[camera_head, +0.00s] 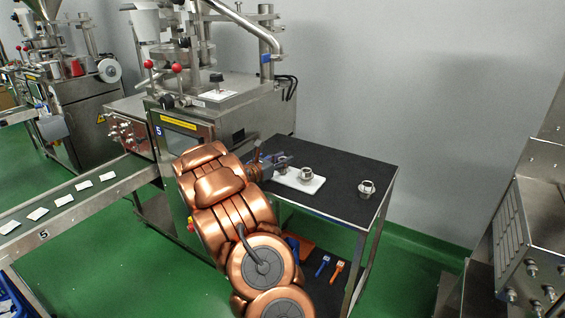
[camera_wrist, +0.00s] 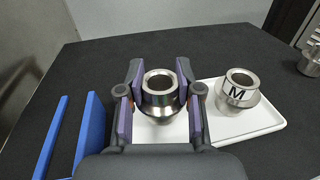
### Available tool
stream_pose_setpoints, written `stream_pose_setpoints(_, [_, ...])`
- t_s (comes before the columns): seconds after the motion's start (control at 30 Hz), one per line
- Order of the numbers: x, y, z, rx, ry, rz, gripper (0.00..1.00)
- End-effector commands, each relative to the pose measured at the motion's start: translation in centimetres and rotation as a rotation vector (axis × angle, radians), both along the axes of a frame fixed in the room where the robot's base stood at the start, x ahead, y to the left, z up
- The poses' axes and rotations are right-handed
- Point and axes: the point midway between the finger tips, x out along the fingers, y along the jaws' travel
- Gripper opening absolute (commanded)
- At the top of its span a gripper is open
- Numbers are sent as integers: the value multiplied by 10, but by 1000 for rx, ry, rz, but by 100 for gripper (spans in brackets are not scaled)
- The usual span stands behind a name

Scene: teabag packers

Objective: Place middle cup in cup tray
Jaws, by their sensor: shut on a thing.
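A steel cup (camera_wrist: 160,88) is between the fingers of my gripper (camera_wrist: 160,100), which is shut on it, in the wrist view. The held cup is upright over the left part of the white cup tray (camera_wrist: 272,125); I cannot tell if it touches the tray. A second steel cup marked "M" (camera_wrist: 237,92) stands upright in the tray, right of the held one. In the head view, my gripper (camera_head: 281,163) is at the left end of the tray (camera_head: 314,187), and the marked cup (camera_head: 306,173) shows there. The held cup is mostly hidden in that view.
A third steel cup (camera_head: 366,188) stands on the black table (camera_head: 340,207), right of the tray; the wrist view shows it at the right edge (camera_wrist: 311,62). Blue upright pieces (camera_wrist: 88,130) are left of my gripper. The packing machine (camera_head: 225,105) stands behind the arm.

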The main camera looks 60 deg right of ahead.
Motion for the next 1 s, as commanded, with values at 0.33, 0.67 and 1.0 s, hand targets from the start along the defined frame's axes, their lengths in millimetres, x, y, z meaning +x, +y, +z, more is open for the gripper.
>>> stream_pose_setpoints(0.33, [0, 0, -11, -1, 0, -1, 0])
stream_pose_setpoints(0.67, [-1, 0, -14, -1, -1, -2, 53])
stream_pose_setpoints(1.0, [-1, 0, -13, -1, 0, -2, 60])
